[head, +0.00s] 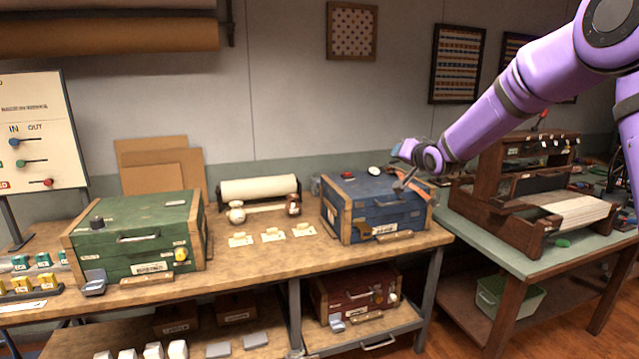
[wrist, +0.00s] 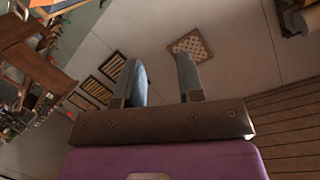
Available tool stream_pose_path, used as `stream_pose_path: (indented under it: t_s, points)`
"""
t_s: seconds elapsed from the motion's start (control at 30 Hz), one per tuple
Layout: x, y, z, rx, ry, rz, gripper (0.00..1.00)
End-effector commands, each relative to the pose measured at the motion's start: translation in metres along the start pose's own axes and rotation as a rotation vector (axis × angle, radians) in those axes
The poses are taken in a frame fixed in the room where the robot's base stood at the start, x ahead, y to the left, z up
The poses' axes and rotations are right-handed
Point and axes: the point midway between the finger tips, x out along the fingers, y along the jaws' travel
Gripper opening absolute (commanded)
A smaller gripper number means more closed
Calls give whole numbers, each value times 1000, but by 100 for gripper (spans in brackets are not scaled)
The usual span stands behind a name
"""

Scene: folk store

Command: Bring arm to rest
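My purple arm reaches in from the upper right in the head view. Nothing is held between the fingers. Behind them are the wall and a framed patterned picture (wrist: 190,46).
The wooden workbench (head: 250,262) carries a green chest (head: 138,236), a paper roll (head: 258,188) and several tags. A red chest (head: 354,290) sits on the shelf below. A green-topped table (head: 486,240) with a wooden rack (head: 520,215) stands at right.

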Motion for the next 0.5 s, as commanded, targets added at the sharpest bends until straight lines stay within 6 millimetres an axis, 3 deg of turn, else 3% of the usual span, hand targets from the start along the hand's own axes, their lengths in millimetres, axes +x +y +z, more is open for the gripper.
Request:
stream_pose_path:
  t_s: [0.2, 0.5]
  points:
    - [-75, -15, -22, -103, -81, 128, 35]
    - [-188, -24, -28, -208, -220, 286, 35]
